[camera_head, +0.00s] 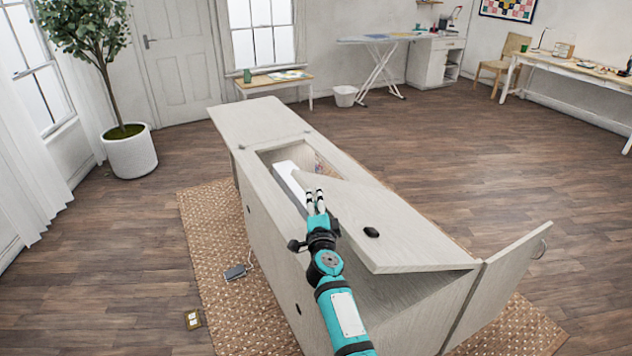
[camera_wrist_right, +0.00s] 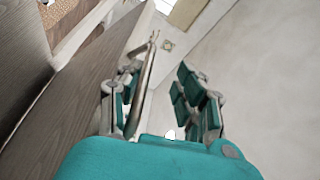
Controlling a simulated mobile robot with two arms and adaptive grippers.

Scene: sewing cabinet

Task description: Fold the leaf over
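The pale wood sewing cabinet (camera_head: 262,225) stands on a woven rug. One leaf (camera_head: 255,121) extends flat from its far end. A near top panel (camera_head: 405,243) sits tilted, with a gap under its near edge; I cannot tell which panel the task means. Between them an opening shows a white machine part (camera_head: 290,180). My right gripper (camera_head: 315,200) is over the near end of this opening, beside the tilted panel. Its fingers are apart in the wrist view (camera_wrist_right: 168,100), with nothing clearly held between them. Contact is unclear. My left gripper is out of view.
A cabinet door (camera_head: 505,285) with a ring handle stands open at the near right. A small black object (camera_head: 371,232) is on the tilted panel. A grey pedal (camera_head: 236,272) lies on the rug (camera_head: 215,225).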

